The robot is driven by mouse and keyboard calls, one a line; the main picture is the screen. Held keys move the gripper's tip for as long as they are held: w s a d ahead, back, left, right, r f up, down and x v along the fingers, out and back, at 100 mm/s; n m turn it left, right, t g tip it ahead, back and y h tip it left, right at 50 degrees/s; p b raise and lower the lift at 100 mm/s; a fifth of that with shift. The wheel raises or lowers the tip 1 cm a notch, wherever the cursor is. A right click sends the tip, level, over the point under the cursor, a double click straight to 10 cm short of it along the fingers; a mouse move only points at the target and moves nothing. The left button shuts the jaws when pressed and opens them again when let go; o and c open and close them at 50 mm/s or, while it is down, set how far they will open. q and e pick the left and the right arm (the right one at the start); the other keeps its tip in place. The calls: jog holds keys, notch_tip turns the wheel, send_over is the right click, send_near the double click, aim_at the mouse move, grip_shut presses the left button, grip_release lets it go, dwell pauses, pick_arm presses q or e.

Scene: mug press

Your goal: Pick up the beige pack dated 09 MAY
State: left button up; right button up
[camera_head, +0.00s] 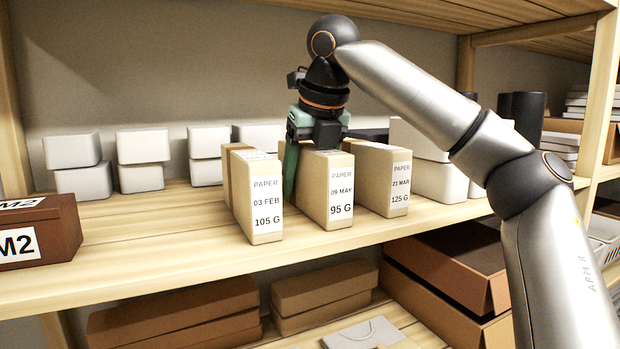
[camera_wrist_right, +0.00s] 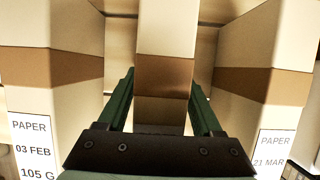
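The beige pack dated 09 MAY (camera_head: 341,206) stands upright on the shelf, the middle one of three labelled paper packs. Its label reads 95 G. My right gripper (camera_head: 318,165) is over this pack from above, with one green finger down in the gap beside the 03 FEB pack. In the right wrist view, the green fingers (camera_wrist_right: 162,95) lie one on each side of the middle pack (camera_wrist_right: 167,25), open, with no clear grip on it. The far finger is hidden in the head view. My left gripper is not in view.
The 03 FEB pack (camera_head: 266,205) stands close on the left and the 21 MAR pack (camera_head: 399,188) on the right, each across a narrow gap. White boxes (camera_head: 143,146) stand behind. A brown M2 box (camera_head: 35,232) is at far left. The upper shelf is overhead.

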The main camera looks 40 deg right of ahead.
aim_at(302, 144)
grip_shut()
dwell(0.3)
jog(key=shift+r, duration=0.15)
dwell(0.3)
jog(key=shift+r, duration=4.95)
